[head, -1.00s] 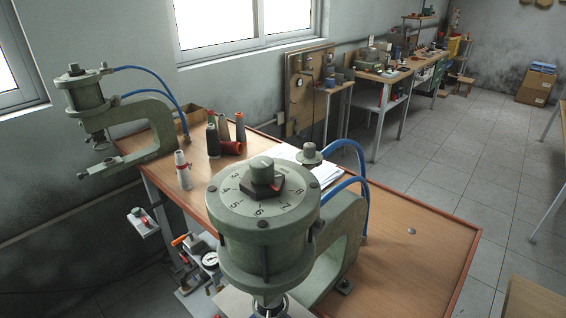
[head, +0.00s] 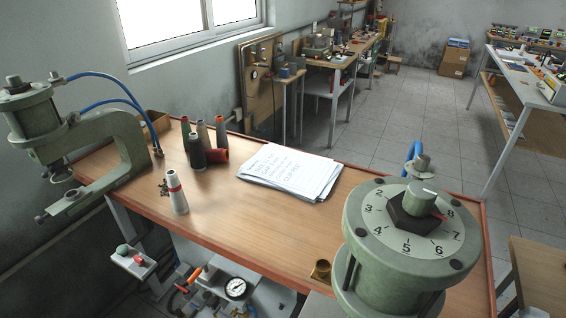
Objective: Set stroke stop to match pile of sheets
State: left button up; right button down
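A pile of white sheets (head: 290,172) lies slightly fanned on the wooden bench, with handwriting on the top sheet that is too small to read surely. A green pneumatic press (head: 385,275) stands at the front right. On its top is a numbered dial (head: 378,222) around a black hexagonal knob (head: 408,217) with a grey cap. A red mark on the knob points between 7 and 8. A second green press (head: 110,140) with a C-shaped frame stands at the left end of the bench. Neither gripper is in view.
Several thread cones stand or lie on the bench (head: 235,215), including a white one (head: 175,192) and a black one (head: 195,152). A small brass cup (head: 321,270) is at the front edge. A pressure gauge (head: 235,288) and a two-button box (head: 132,258) sit below.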

aim_at(420, 197)
jog(key=j+z, duration=0.1)
jog(key=z, duration=0.4)
jog(key=j+z, duration=0.1)
jog(key=z, duration=0.4)
